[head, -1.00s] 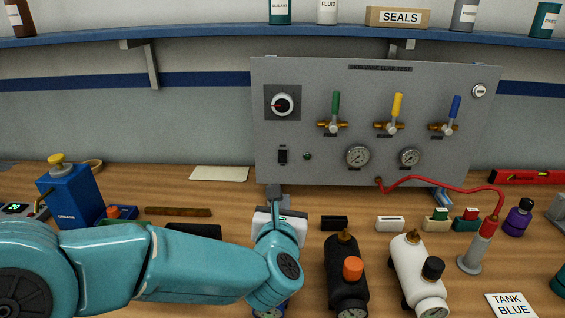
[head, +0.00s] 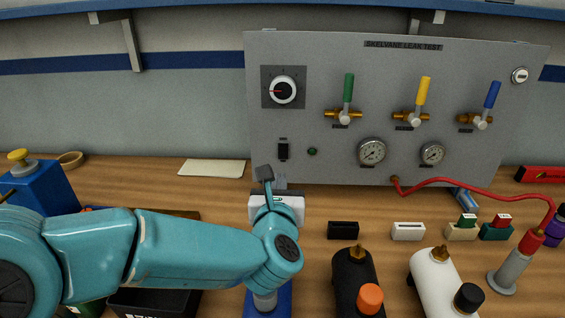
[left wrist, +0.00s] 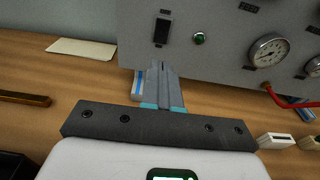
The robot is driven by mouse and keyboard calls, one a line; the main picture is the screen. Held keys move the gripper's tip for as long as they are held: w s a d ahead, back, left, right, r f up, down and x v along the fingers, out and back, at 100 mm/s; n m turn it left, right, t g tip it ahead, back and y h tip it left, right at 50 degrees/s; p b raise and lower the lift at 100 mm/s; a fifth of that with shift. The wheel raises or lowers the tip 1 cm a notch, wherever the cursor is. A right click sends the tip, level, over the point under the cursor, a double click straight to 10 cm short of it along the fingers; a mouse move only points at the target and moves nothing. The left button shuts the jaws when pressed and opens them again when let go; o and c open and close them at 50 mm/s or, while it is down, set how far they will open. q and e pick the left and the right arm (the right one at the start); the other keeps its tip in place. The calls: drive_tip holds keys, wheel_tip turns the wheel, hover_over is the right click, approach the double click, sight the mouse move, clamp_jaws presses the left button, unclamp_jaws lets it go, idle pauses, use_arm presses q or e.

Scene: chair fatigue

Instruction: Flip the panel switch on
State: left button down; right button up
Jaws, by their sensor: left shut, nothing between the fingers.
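The grey test panel (head: 330,70) stands upright at the back of the bench. Its black rocker switch (head: 283,150) is at the lower left of the panel, below a round dial and left of a small green lamp (head: 312,151). In the left wrist view the switch (left wrist: 162,30) is just above the fingertips. My left gripper (head: 264,172) is shut and empty, its tips a little below the switch in the picture. In the left wrist view the shut fingers (left wrist: 160,72) point at the panel's lower part; contact cannot be told. My right gripper is not in view.
The panel carries valves with green, yellow and blue handles, and gauges (head: 372,152). A red hose (head: 450,182) runs from it to the right. Black and white cylinders (head: 433,280) stand at the front right. A paper sheet (head: 211,168) lies left of the panel.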

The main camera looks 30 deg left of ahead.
sight(283, 157)
use_arm(q)
drive_tip(key=shift+s, duration=0.1)
drive_tip(key=p+x, duration=0.2)
drive_tip(key=x, duration=0.8)
idle(0.3)
